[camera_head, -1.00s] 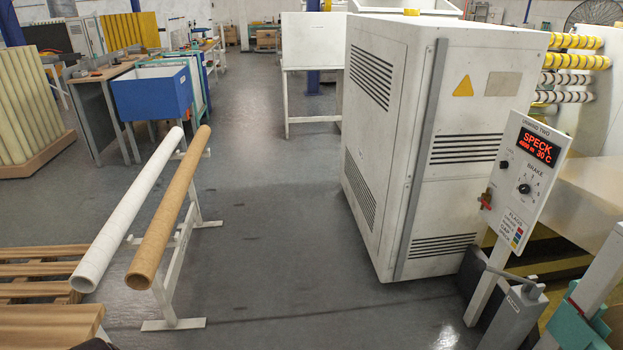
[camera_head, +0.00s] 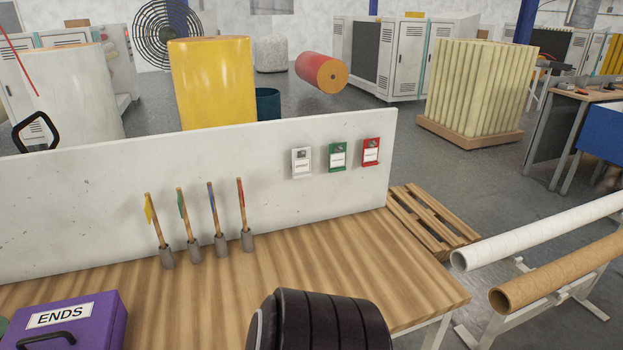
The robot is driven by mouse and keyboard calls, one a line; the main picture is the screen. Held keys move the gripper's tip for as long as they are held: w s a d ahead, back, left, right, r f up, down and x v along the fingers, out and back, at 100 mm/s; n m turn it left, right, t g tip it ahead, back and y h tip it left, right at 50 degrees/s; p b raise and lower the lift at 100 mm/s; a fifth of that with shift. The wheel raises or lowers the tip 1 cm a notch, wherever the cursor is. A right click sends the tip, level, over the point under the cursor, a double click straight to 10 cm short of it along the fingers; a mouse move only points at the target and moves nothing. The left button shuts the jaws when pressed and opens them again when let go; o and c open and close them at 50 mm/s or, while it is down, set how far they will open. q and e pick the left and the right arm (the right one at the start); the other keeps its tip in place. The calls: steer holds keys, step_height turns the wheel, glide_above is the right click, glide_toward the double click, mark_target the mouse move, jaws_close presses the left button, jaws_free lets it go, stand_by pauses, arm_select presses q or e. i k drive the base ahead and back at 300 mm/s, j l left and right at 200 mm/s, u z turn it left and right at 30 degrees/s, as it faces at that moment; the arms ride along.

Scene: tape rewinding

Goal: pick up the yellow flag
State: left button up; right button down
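The yellow flag (camera_head: 148,208) hangs on a thin wooden stick that stands, slightly tilted, in a small grey holder (camera_head: 167,257) on the wooden table. It is the leftmost in a row of small flags. To its right stand a green flag (camera_head: 182,203), a blue flag (camera_head: 212,197) and a red flag (camera_head: 241,193), each in its own grey holder. A dark rounded part at the bottom middle covers some of the table's front.
The wooden table (camera_head: 330,255) has a white back panel (camera_head: 80,210) behind the flags, with three small tag holders. A purple ENDS box (camera_head: 85,320) sits at front left. The table right of the flags is clear. A pallet (camera_head: 425,215) and two tubes (camera_head: 550,265) lie right.

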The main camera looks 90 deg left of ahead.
mark_target(149, 210)
steer(key=u, duration=3.45)
